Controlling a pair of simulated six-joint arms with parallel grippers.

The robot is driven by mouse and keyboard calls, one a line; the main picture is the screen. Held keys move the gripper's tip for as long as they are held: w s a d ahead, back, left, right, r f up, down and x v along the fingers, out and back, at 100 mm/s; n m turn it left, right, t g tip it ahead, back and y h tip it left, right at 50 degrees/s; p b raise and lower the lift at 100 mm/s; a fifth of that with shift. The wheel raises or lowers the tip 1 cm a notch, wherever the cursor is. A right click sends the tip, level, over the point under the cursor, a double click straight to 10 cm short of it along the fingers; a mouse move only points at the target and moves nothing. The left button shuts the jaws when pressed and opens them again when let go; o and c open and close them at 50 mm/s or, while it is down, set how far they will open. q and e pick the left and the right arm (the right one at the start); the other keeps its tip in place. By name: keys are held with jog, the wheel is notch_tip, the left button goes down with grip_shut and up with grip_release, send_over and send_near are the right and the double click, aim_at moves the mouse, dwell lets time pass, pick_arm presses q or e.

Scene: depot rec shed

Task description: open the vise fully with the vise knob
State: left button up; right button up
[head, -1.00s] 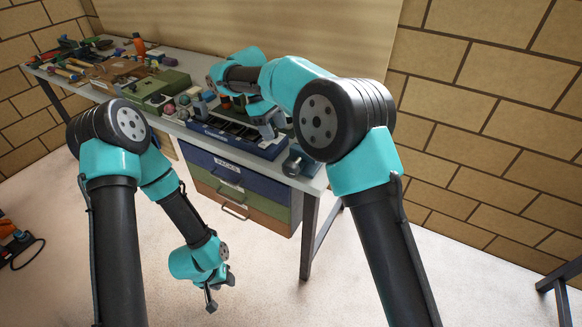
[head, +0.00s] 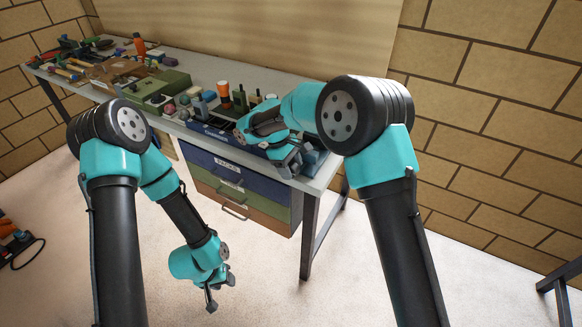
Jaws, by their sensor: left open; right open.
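The vise (head: 314,158) is a blue-grey metal piece at the front right corner of the workbench. Most of it is hidden behind my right gripper (head: 289,166), and I cannot make out its knob or how far its jaws stand apart. My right gripper is open, right at the vise at the bench's front edge. I cannot tell whether it touches the vise or has the knob between its fingers. My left gripper (head: 213,296) is open and empty, hanging low in front of the drawers, away from the vise.
The workbench (head: 225,70) carries a green box (head: 160,86), a blue tray (head: 212,128), an orange-topped container (head: 223,88) and several small bottles near the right arm. Tools crowd the far left end. Drawers (head: 228,180) hang below.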

jog(key=c, duration=0.9)
jog(key=shift+c, duration=0.2)
jog(key=shift+f+h, duration=0.1)
jog(key=shift+h, duration=0.2)
jog(key=h, duration=0.1)
jog(key=g+h, duration=0.1)
jog(key=shift+w+a+g+h, duration=0.1)
jog(key=shift+a+g+h, duration=0.1)
jog(key=shift+g+h, duration=0.1)
jog(key=shift+w+a+g+h, duration=0.1)
jog(key=shift+g+h, duration=0.7)
jog(key=shift+h, duration=0.7)
jog(key=o, duration=0.9)
